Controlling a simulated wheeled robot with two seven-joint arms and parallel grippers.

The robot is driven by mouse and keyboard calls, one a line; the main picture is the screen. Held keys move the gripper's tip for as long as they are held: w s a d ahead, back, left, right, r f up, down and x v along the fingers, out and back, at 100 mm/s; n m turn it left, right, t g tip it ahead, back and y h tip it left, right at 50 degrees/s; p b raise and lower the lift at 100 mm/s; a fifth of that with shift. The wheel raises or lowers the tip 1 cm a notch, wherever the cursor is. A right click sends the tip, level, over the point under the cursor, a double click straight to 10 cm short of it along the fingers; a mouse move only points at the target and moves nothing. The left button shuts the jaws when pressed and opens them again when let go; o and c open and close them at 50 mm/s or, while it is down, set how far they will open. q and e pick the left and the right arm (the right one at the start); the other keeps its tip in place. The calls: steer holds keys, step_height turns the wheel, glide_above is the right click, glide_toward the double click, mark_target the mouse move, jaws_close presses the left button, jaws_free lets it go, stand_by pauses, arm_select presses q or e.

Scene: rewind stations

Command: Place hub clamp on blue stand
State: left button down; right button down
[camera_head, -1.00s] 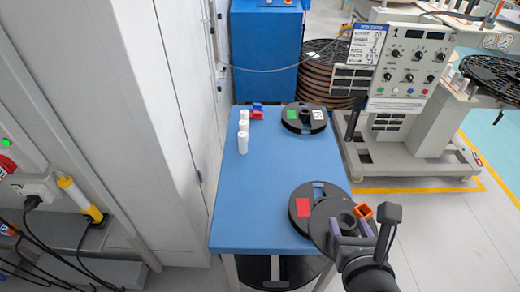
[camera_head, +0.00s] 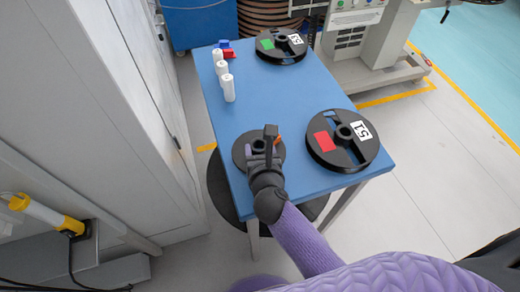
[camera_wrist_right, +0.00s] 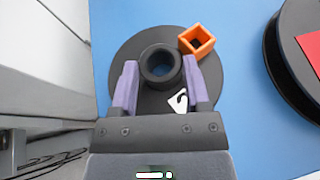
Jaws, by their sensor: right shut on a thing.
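The hub clamp (camera_head: 241,149) is a dark round disc with a black ring-shaped hub and an orange square socket. In the right wrist view the clamp's disc (camera_wrist_right: 128,60) lies flat against blue, with the orange socket (camera_wrist_right: 197,39) behind the hub at right. My right gripper (camera_head: 262,137) is shut on the hub, a purple finger on each side. The blue stand (camera_head: 275,105) is a blue-topped table. The clamp is over its near left corner; whether it touches the top I cannot tell. My left gripper is not in view.
A black spool with a red label (camera_head: 342,158) stands right of the clamp, apart from it. A spool with a green label (camera_head: 280,57) stands at the back. Several white cylinders (camera_head: 229,88) and small blue and red parts line the left edge. A cabinet wall rises at left.

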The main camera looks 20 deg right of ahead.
steer(key=shift+f, duration=0.15)
steer(key=shift+c, duration=1.6)
jaws_free()
steer(key=shift+o, duration=1.2)
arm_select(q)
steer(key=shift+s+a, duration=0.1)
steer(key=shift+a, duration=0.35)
arm_select(e)
steer(key=shift+s+r, duration=0.15)
steer(key=shift+r, duration=0.2)
steer(key=p+v, duration=0.2)
steer(key=v, duration=0.4)
steer(key=shift+s+a, duration=0.1)
steer(key=shift+s, duration=0.25)
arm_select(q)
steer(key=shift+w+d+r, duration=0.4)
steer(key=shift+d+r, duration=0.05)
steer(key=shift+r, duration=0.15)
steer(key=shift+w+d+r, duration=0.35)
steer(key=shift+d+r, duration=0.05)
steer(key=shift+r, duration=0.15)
arm_select(e)
steer(key=shift+s+r, duration=0.1)
steer(key=shift+s, duration=0.15)
